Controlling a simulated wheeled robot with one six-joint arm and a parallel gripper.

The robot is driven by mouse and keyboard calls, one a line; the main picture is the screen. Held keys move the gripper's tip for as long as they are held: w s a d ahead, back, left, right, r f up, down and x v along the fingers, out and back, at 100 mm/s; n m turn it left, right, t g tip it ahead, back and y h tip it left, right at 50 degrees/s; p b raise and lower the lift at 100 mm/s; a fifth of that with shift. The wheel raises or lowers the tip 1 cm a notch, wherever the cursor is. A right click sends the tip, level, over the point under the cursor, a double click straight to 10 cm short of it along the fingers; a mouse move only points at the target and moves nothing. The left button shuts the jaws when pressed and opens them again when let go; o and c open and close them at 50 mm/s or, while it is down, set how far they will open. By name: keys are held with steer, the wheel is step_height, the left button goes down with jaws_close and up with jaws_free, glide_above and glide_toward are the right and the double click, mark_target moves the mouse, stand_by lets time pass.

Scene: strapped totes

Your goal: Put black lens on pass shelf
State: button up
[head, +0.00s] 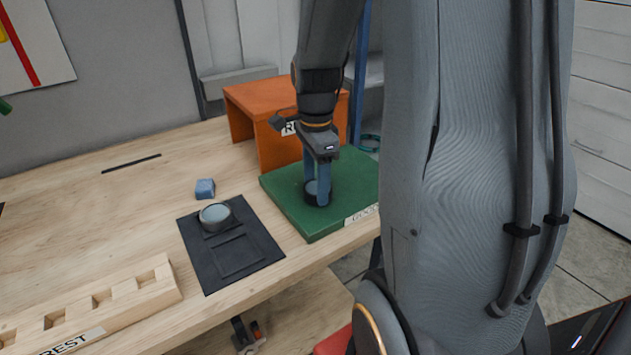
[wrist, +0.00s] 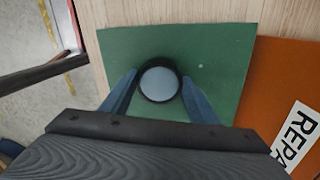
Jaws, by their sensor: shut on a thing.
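The black lens (wrist: 159,83), a black ring around pale glass, is between the blue fingers of my gripper (wrist: 160,100) in the wrist view. In the head view my gripper (head: 317,190) points straight down, shut on the black lens (head: 310,199). The lens is at the top of the green shelf (head: 290,205), lying flat. I cannot tell whether it touches the surface. The green shelf (wrist: 215,60) also fills the middle of the wrist view. Its front label is partly hidden by my arm and hard to read.
An orange shelf (head: 250,100) stands behind the green one. A grey-rimmed lens (head: 215,217) lies on a black mat (head: 253,265), with a blue cube (head: 205,188) behind it. A wooden slotted rack (head: 125,298) is at front left. The table's back left is mostly clear.

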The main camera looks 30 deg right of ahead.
steer(key=o, duration=1.2)
steer(key=shift+f, duration=0.1)
step_height(320, 180, up, 12)
steer(key=b, duration=0.2)
steer(key=shift+r, duration=0.2)
